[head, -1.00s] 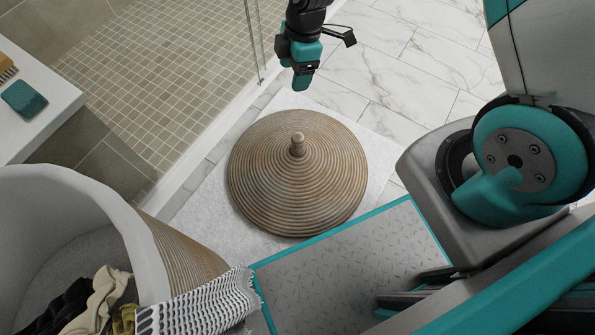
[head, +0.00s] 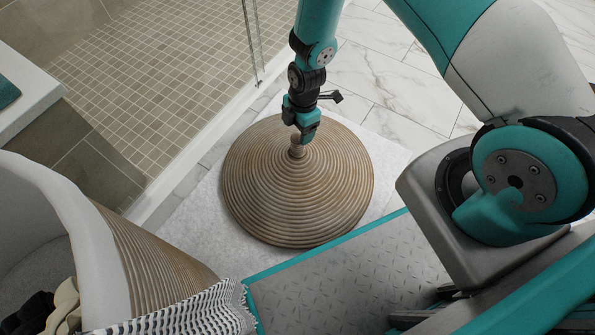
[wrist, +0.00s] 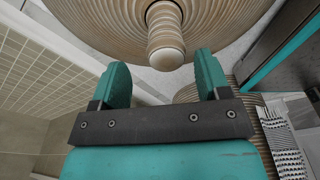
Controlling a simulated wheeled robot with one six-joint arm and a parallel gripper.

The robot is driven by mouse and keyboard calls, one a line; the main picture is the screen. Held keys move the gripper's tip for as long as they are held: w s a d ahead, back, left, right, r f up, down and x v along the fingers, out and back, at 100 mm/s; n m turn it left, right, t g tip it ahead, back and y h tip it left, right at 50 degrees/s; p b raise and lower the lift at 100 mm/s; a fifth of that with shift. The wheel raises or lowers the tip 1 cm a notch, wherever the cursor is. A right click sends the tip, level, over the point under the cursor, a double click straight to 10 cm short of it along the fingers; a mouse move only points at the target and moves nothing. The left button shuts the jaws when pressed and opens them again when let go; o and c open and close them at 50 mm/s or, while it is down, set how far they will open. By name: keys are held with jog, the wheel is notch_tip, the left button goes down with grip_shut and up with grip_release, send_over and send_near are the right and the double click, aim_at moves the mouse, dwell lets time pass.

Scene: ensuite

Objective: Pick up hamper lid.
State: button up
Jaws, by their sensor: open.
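The hamper lid (head: 290,205) is a round, ribbed, tan cone with a small knob (head: 297,150) on top. It lies on a white mat on the floor. My gripper (head: 305,138) is over the middle of the lid, close to the knob, which it partly hides in the head view. In the wrist view the lid (wrist: 215,25) fills the top, and its knob (wrist: 165,40) stands just beyond the two teal fingertips of my gripper (wrist: 162,72). The fingers are open with nothing between them.
The open hamper (head: 150,265), with clothes (head: 62,305) inside and a patterned cloth (head: 190,312) over its rim, stands at lower left. A glass shower panel (head: 252,40) rises behind the lid. Marble floor (head: 375,75) is clear at the upper right.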

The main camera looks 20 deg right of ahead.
aim_at(297, 142)
jog(key=f+b, duration=0.2)
jog(key=f, duration=0.1)
jog(key=f+b, duration=0.1)
jog(key=f, duration=0.1)
jog(key=shift+s+a+f+b, duration=0.25)
jog(key=shift+s+a+b, duration=0.05)
jog(key=shift+s+a, duration=0.1)
jog(key=shift+r, duration=0.1)
grip_shut()
